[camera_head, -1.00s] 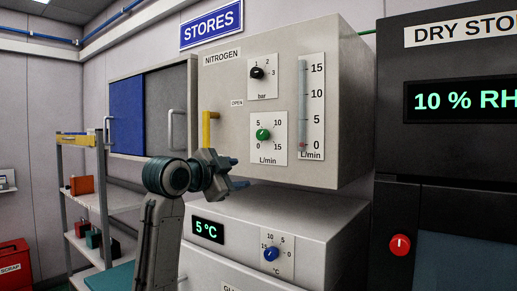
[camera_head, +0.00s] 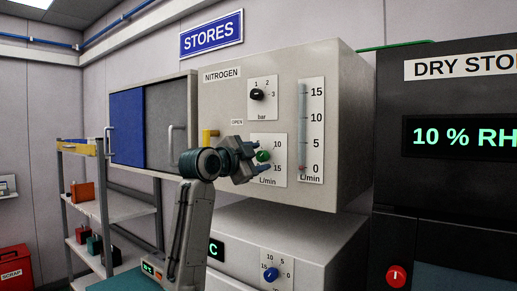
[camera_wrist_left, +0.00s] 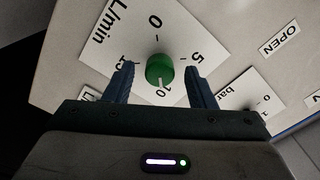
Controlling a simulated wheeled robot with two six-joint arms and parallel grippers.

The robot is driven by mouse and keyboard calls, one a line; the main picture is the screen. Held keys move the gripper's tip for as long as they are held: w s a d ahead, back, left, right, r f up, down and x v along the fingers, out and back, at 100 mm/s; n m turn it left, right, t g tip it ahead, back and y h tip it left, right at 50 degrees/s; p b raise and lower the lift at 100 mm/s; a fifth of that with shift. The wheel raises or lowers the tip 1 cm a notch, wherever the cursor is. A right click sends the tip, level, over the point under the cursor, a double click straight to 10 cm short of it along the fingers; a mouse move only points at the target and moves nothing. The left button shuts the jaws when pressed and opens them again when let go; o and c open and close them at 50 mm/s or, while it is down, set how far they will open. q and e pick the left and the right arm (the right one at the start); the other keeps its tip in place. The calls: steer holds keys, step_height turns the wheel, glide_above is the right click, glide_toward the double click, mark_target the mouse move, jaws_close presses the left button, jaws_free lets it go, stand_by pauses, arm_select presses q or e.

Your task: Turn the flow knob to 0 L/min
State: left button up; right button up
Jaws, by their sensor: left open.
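The green flow knob (camera_head: 263,156) is on the nitrogen panel (camera_head: 222,105), partly hidden by my left gripper in the head view. In the left wrist view the knob (camera_wrist_left: 159,69) shows whole, with its white mark toward the 10 on the dial plate (camera_wrist_left: 140,35). The 0 is on the opposite side, at the top of that view. My left gripper (camera_head: 260,158) is open, its fingers (camera_wrist_left: 158,80) on either side of the knob. I cannot tell whether they touch it. My right gripper is not in view.
A black bar knob (camera_head: 257,95) sits above, and a tube gauge (camera_head: 303,125) stands to the right. A yellow handle (camera_head: 207,134) is left of the flow dial. A blue knob (camera_head: 270,274) is below. A dark dry-store unit (camera_head: 440,185) stands at right.

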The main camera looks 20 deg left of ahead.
arm_select(q)
steer(key=shift+w+d, duration=0.1)
steer(key=shift+w, duration=0.3)
steer(key=c, duration=1)
steer(key=shift+o, duration=0.2)
